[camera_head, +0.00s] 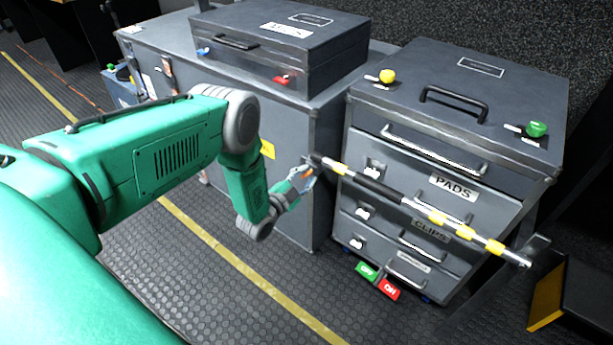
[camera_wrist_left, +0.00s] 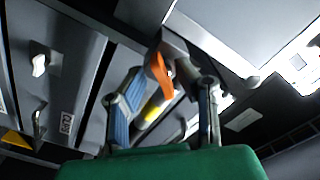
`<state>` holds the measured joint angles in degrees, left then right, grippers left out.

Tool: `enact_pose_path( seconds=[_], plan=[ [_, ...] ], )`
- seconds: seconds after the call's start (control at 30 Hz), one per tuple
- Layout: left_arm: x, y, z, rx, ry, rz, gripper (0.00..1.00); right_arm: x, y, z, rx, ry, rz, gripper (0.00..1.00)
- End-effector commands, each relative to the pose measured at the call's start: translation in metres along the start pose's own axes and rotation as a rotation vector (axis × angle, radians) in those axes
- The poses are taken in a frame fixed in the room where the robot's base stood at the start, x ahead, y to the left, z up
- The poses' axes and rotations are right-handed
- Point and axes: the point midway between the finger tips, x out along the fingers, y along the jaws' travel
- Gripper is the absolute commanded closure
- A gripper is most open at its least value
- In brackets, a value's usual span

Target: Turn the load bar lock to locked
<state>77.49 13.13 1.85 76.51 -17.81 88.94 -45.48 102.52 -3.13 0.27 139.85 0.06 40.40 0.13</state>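The load bar (camera_head: 375,186) is a pole with a black sleeve and yellow bands. It slants across the front of the drawer cabinet. An orange lever (camera_wrist_left: 158,74), which looks like the load bar lock, is at its near end in the left wrist view. My left gripper (camera_head: 305,179) is at the bar's left end in the head view. In the wrist view my left gripper (camera_wrist_left: 170,84) is open, with one blue-padded finger on each side of the lever. I cannot tell whether either finger touches it. My right gripper is not in view.
The drawer cabinet (camera_head: 333,213) has several labelled drawers, with yellow and green knobs on top. A grey case (camera_head: 285,45) rests on the cabinet to its left. Green and red tags (camera_head: 378,279) are near the floor. The ribbed floor with a yellow line is clear.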

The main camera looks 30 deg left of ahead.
Motion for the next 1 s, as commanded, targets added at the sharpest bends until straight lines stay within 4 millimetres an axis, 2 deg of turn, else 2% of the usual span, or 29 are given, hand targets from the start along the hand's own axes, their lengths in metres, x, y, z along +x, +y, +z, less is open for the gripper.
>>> enact_pose_path(
  seconds=[0.17,0.5,0.63,0.8,1.0],
  plan=[
    [-0.012,-0.001,0.001,0.0,-0.001,0.0,0.72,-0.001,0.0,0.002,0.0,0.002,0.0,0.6],
    [-0.082,0.001,0.002,-0.001,-0.004,0.004,0.72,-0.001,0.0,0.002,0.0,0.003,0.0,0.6],
    [-0.104,0.002,0.002,-0.002,-0.004,0.004,0.72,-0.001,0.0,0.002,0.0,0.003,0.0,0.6],
    [-0.118,0.002,0.002,-0.001,-0.003,0.003,0.72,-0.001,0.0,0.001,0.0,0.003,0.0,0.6],
    [-0.12,0.001,0.002,-0.001,-0.001,0.002,0.72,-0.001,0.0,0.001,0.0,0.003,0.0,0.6]
  ],
)
